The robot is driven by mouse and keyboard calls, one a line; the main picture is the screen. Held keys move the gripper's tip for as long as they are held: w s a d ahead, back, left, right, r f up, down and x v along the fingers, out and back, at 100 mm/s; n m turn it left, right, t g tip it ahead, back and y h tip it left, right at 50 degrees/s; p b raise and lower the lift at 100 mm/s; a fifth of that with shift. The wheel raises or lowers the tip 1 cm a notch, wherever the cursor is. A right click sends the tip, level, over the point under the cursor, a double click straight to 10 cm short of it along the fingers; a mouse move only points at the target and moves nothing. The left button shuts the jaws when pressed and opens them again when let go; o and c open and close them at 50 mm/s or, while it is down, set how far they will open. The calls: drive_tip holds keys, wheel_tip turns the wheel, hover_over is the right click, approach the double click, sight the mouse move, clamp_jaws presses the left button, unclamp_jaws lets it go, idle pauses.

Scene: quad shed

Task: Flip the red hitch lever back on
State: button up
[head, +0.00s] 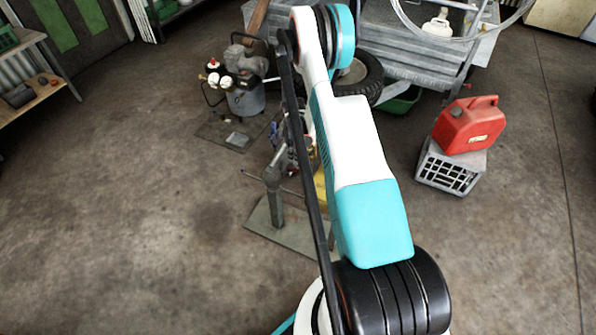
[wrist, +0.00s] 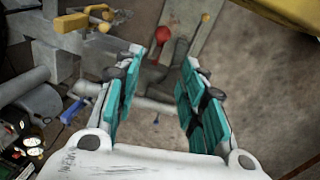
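In the wrist view a red lever with a round knob (wrist: 162,34) shows at the top centre, in front of a pale flat plate (wrist: 184,28). My gripper (wrist: 163,58) is open, its two teal-padded fingers apart with nothing between them. The red knob lies beyond the fingertips, in line with the gap, and looks untouched. A grey pipe-like part (wrist: 150,103) crosses behind the fingers. In the head view my arm covers most of the hitch area and my gripper cannot be made out.
Yellow handles (wrist: 88,20) and a blue lever (wrist: 70,110) lie left of my fingers in the wrist view. In the head view, a compressor (head: 243,92) stands at left, a red fuel can (head: 468,125) on a grey crate (head: 449,170) at right. The left floor is clear.

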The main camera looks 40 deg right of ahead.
sight(300, 170)
drive_tip(key=f+b, duration=0.1)
drive_tip(key=f, duration=0.3)
drive_tip(key=d+f+b, duration=0.1)
drive_tip(key=f+b, duration=0.1)
drive_tip(key=f, duration=0.3)
drive_tip(key=w+d+f+b, duration=0.1)
drive_tip(key=f+b, duration=0.1)
drive_tip(key=f, duration=0.3)
drive_tip(key=shift+f, duration=0.1)
clamp_jaws()
